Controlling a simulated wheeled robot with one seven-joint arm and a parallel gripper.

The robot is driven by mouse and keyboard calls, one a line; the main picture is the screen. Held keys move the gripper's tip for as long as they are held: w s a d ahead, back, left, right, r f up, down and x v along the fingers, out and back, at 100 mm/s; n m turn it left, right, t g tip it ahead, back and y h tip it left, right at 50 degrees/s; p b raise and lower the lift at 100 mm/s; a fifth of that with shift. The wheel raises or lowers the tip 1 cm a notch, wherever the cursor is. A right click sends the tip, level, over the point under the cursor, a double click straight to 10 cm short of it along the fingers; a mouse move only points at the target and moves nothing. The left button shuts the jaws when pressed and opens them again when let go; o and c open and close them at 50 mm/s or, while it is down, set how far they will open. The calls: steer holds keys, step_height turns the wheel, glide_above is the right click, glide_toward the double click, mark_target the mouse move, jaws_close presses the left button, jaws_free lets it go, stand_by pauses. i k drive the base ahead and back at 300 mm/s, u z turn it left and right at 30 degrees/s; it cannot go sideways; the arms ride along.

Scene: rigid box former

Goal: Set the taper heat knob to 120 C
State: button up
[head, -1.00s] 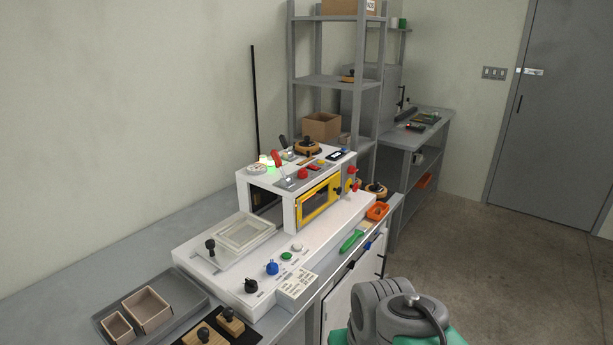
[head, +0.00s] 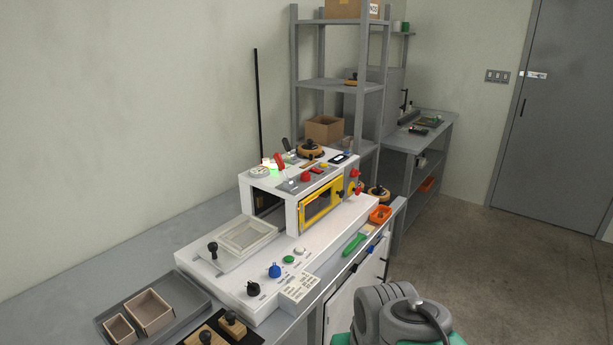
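The white box-forming machine (head: 228,285) stands on the grey bench. On its front deck are a black knob (head: 253,288), a blue knob (head: 275,271), a green button (head: 288,259) and a white knob (head: 300,250). Red knobs (head: 354,173) sit on the right side of the upper housing. The labels are too small to read, so I cannot tell which knob is the taper heat knob or where it points. Part of my arm (head: 385,312) shows at the lower right, apart from the knobs. My gripper is not in view.
A grey tray (head: 180,325) with two boxes stands at front left. A green-handled tool (head: 354,244) and orange bin (head: 380,215) are along the right edge. The floor (head: 480,270) at right is clear.

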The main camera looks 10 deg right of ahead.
mark_target(305, 176)
steer(key=z, duration=0.55)
steer(key=k, duration=1.25)
steer(key=z, duration=0.75)
steer(key=i, duration=2.6)
steer(key=u, duration=1.05)
steer(key=i, duration=0.9)
steer(key=u, duration=0.9)
